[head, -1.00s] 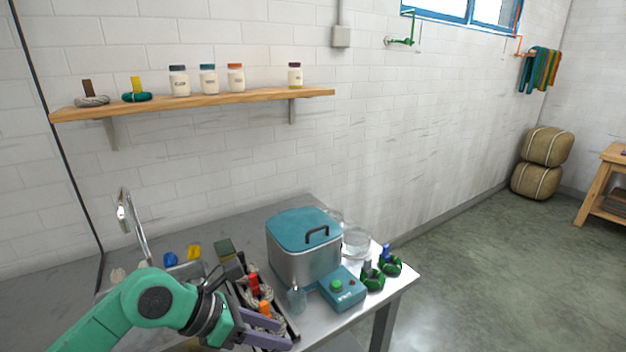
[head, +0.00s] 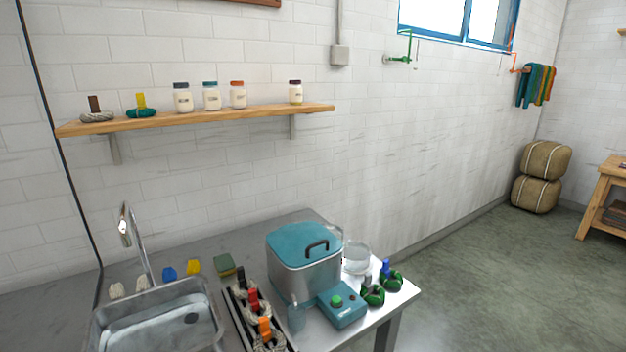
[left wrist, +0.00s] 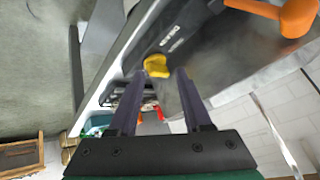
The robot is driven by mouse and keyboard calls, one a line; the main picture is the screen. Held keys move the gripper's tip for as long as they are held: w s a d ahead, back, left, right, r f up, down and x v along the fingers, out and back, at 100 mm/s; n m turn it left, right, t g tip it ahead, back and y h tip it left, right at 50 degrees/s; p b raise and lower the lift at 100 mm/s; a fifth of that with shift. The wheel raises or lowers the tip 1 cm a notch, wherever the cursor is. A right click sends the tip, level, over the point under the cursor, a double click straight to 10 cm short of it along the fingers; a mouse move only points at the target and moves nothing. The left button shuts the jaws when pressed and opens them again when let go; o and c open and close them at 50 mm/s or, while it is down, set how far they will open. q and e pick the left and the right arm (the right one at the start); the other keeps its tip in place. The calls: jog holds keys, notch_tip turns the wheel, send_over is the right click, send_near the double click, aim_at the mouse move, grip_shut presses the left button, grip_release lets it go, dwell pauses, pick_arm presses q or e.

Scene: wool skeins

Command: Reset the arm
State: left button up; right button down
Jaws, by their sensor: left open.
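My left gripper (left wrist: 160,110) shows in the left wrist view with its two dark fingers apart and nothing between them. The view is tilted, and the counter with its rack lies beyond the fingers. My left arm does not show in the head view now. My right gripper is in neither view. In the head view a rack (head: 237,318) holds wool skeins with black, red and orange tags beside the sink. Two green skeins (head: 373,296) lie at the counter's right end.
A steel pot with a teal lid (head: 304,246) stands on the counter, with a glass bowl (head: 356,258) behind it. The sink (head: 160,318) is at the left. A wall shelf (head: 200,119) carries jars and two skeins. Open floor lies to the right.

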pick_arm(q)
jog(key=s+d+f+n+g+h, duration=0.15)
jog(key=s+f+g, duration=0.25)
jog(key=s+f, duration=0.4)
jog(key=s+f+g, duration=0.1)
jog(key=s+f, duration=0.1)
jog(key=f, duration=1)
jog(key=s+f+g, duration=0.1)
jog(key=s+f, duration=0.2)
jog(key=f, duration=0.8)
jog(key=s+a+f, duration=0.2)
jog(key=s+f, duration=1)
jog(key=s, duration=0.2)
jog(key=shift+s+a+g, duration=0.25)
jog(key=shift+s+g, duration=0.1)
jog(key=shift+g, duration=0.05)
jog(key=shift+m, duration=0.25)
